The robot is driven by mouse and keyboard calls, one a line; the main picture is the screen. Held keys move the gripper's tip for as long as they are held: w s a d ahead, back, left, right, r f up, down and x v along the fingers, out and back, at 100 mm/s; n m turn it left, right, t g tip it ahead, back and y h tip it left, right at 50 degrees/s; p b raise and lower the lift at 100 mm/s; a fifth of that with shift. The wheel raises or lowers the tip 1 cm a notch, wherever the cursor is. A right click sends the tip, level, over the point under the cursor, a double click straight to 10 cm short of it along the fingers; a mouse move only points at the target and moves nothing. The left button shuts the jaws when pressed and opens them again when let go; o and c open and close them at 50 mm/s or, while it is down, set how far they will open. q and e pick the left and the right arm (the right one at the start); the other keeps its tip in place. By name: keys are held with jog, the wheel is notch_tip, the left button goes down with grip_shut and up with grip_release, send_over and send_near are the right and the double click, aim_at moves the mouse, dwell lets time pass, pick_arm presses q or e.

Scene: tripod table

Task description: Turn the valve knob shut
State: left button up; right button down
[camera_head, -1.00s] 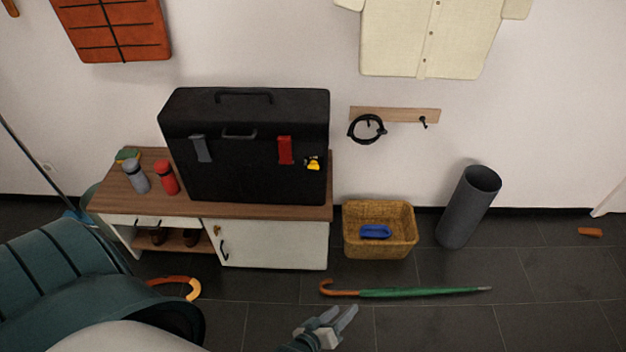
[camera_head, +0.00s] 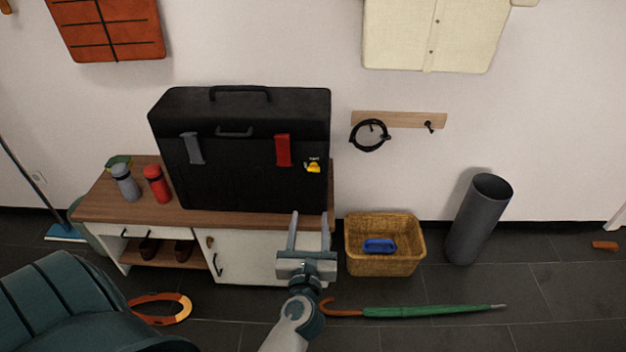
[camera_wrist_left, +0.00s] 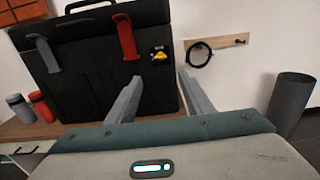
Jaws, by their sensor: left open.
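The small yellow valve knob (camera_head: 313,168) sits on a dark plate at the lower right of the front of a black case (camera_head: 240,150). The knob also shows in the left wrist view (camera_wrist_left: 160,56), above and between the fingertips. My left gripper (camera_head: 310,218) is open and empty, with its fingers pointing up in front of the cabinet, below the knob and apart from it. In the left wrist view its two fingers (camera_wrist_left: 160,80) are spread wide. My right gripper is not in view.
The case stands on a wooden-topped cabinet (camera_head: 110,208) with a grey bottle (camera_head: 126,184) and a red bottle (camera_head: 157,185). A wicker basket (camera_head: 385,262) and grey cylinder (camera_head: 478,220) stand to the right. A green umbrella (camera_head: 430,312) lies on the floor.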

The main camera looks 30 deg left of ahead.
aim_at(313, 171)
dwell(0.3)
pick_arm(q)
jog(key=x, duration=1.6)
jog(key=shift+w, duration=0.15)
jog(key=shift+w+a, duration=0.35)
jog(key=shift+w, duration=0.2)
jog(key=c, duration=1)
jog(key=shift+c, duration=0.2)
